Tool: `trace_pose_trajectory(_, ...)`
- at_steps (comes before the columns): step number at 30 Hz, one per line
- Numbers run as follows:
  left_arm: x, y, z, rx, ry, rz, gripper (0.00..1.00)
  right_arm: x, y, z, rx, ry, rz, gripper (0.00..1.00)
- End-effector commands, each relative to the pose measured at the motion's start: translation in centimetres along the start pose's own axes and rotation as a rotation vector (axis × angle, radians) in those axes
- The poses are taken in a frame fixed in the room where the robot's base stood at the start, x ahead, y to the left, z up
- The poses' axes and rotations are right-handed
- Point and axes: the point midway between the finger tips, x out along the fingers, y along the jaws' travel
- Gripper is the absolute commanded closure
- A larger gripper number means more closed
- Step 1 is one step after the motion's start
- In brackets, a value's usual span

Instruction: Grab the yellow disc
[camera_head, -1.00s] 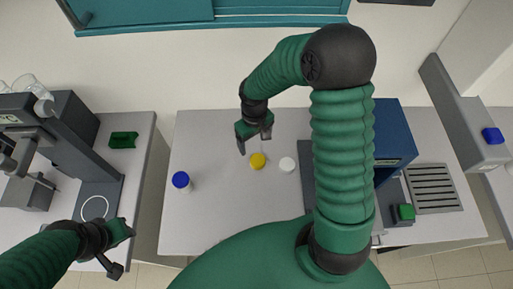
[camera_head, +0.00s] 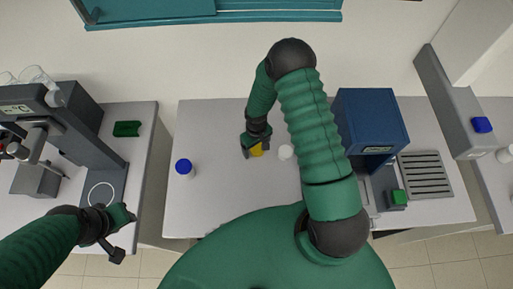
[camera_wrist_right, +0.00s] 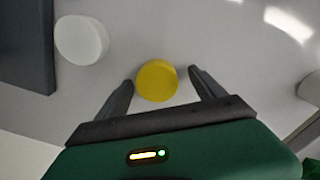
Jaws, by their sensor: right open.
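The yellow disc (camera_head: 256,151) lies on the light grey table (camera_head: 215,205), partly hidden by my right gripper in the head view. In the right wrist view the yellow disc (camera_wrist_right: 157,80) sits between the two fingertips, with a gap on each side. My right gripper (camera_head: 254,150) is open around it; its fingers (camera_wrist_right: 160,82) show spread apart in the right wrist view. My left gripper (camera_head: 124,232) is over the left bench; I cannot tell its opening.
A white disc (camera_head: 286,152) lies just right of the yellow one and also shows in the right wrist view (camera_wrist_right: 82,40). A blue box device (camera_head: 371,120) stands at the right.

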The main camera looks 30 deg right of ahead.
Motion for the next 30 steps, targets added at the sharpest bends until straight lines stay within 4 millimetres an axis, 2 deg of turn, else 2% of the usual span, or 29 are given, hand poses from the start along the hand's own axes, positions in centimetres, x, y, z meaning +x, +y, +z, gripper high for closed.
trace_pose_trajectory(2,0.0,0.0,0.0,0.0,0.0,0.0,0.64,0.1,0.1,0.0,0.001,0.0,-0.001,0.25)
trace_pose_trajectory(16,0.0,0.0,0.0,0.0,0.0,0.0,0.64,0.0,0.1,0.1,0.001,0.0,-0.001,0.86)
trace_pose_trajectory(25,0.2,0.0,0.0,0.0,0.0,0.0,0.64,-0.2,0.1,0.0,0.002,0.0,0.0,0.86)
trace_pose_trajectory(30,0.9,0.0,0.2,0.0,0.0,0.0,0.64,-1.3,0.2,0.0,0.002,0.003,0.0,0.86)
